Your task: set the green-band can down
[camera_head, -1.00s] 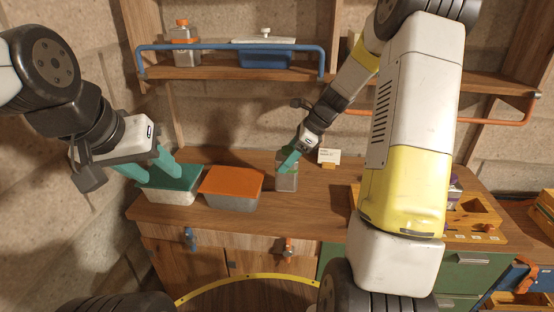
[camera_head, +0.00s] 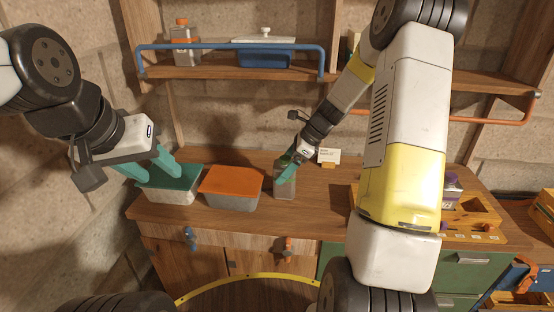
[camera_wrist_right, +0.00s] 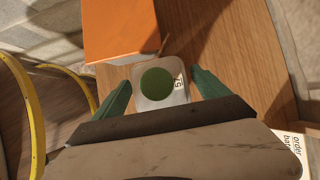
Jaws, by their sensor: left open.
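The green-band can (camera_head: 285,188) is a small grey, squarish can. It stands upright on the wooden counter (camera_head: 330,205), right of the orange-lidded box. In the right wrist view its pale top with a dark green disc (camera_wrist_right: 157,82) faces the camera. My right gripper (camera_head: 284,170) is around the can from above. Its teal fingers stand apart on either side, with gaps to the can in the right wrist view (camera_wrist_right: 162,80). My left gripper (camera_head: 145,172) is open at the teal-lidded box (camera_head: 170,197), one finger beyond its left edge; contact is unclear.
The orange-lidded box (camera_head: 231,188) sits close left of the can. A small white card (camera_head: 329,156) stands behind it to the right. A wooden rack (camera_head: 470,215) is at the right. A shelf with a blue rail (camera_head: 230,47) hangs above.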

